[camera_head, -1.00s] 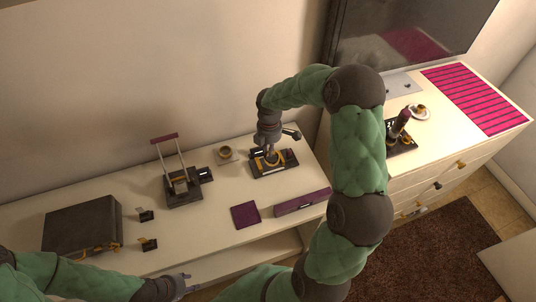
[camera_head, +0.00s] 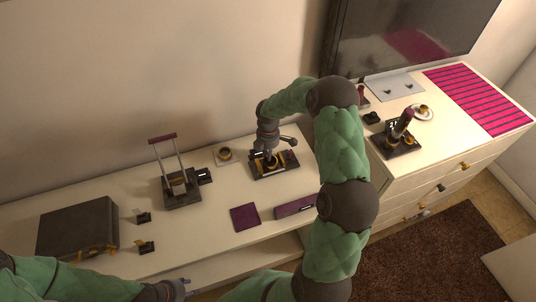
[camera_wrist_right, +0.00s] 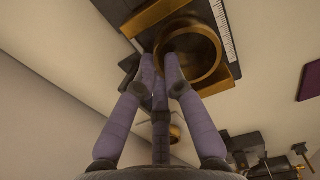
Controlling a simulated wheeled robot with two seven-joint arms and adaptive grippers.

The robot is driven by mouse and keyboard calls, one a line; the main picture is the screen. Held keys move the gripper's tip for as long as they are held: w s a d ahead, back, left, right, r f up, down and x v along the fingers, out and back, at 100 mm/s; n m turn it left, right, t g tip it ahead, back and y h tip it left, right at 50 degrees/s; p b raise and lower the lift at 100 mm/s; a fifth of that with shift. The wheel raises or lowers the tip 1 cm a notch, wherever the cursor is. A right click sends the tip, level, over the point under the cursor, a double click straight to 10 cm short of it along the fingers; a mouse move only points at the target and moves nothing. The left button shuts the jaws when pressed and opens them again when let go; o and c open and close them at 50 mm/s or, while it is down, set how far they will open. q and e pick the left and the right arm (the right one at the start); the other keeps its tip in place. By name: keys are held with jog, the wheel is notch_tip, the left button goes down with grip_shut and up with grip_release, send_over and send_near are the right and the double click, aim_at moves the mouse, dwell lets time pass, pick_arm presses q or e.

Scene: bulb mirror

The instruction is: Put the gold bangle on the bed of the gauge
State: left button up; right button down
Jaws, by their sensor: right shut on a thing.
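The gauge (camera_head: 290,167) is a dark block with gold parts at the back right of the long table. In the right wrist view it shows a white ruled scale (camera_wrist_right: 222,18) and a gold part (camera_wrist_right: 218,82). The gold bangle (camera_wrist_right: 219,52) is a thick ring over the gauge, also visible in the head view (camera_head: 271,167). My right gripper (camera_wrist_right: 160,62) is shut on the bangle's near wall, pointing down at the gauge. I cannot tell whether the bangle touches the bed. My left gripper (camera_head: 184,286) is at the front edge, away from the gauge; its jaws are unclear.
A purple pad (camera_head: 245,217) and purple bar (camera_head: 294,207) lie in front. A dark case (camera_head: 78,226) is at far left. A cabinet stands right.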

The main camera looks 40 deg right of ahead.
jog(key=shift+f, duration=0.2)
jog(key=c, duration=1.3)
grip_release()
notch_tip(320, 180, up, 12)
jog(key=p, duration=0.2)
jog(key=shift+r+p, duration=0.2)
jog(key=shift+p, duration=0.15)
